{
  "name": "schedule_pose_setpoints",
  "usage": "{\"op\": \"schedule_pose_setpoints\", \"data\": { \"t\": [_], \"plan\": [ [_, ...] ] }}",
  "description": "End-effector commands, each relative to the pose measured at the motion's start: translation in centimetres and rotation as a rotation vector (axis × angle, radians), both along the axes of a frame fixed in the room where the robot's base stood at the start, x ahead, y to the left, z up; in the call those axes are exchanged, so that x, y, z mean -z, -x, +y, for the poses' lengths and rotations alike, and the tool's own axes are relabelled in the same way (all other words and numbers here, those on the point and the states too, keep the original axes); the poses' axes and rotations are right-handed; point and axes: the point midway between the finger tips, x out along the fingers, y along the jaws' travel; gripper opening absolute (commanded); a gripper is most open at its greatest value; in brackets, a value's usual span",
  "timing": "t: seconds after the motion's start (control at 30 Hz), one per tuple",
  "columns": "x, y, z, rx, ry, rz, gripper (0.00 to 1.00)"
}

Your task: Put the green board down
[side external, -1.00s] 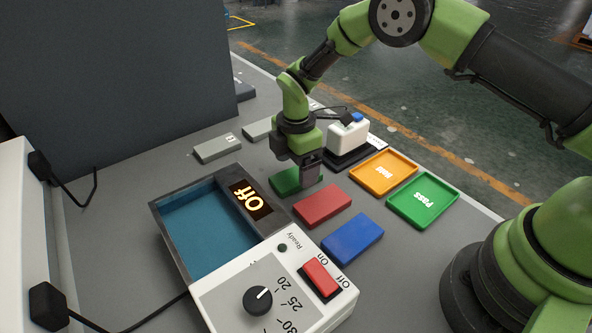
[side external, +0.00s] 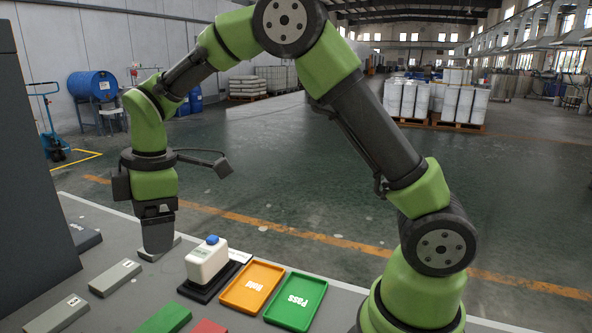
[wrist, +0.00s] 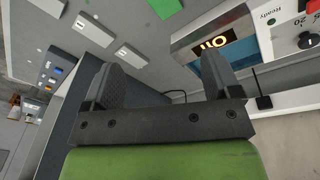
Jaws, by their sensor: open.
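The green board (side external: 165,318) lies flat on the grey bench at the bottom edge of the side view, partly cut off. It also shows at the top of the wrist view (wrist: 165,7). My gripper (side external: 158,248) is raised above the bench, away from the board, and in the side view overlaps a small grey block (side external: 151,255). In the wrist view the two fingers of my gripper (wrist: 162,85) are spread wide with nothing between them.
A red board (side external: 208,327) lies beside the green one. A dark panel (side external: 35,200) stands at left. The wrist view shows an Off display (wrist: 213,42).

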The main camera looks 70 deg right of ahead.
Motion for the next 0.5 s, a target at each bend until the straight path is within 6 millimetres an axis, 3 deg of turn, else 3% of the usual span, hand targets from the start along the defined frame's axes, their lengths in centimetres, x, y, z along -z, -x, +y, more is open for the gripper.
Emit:
{"op": "schedule_pose_setpoints", "data": {
  "t": [0.03,0.2,0.33,0.5],
  "plan": [
    [-2.5,1.4,-0.6,0.101,-0.031,-0.035,0.83],
    [-8.0,6.7,-2.0,0.444,-0.154,-0.119,0.83],
    [-10.5,11.4,-2.8,0.7,-0.269,-0.171,0.83],
    [-11.5,17.2,-3.5,1.004,-0.432,-0.219,0.83]
  ]
}}
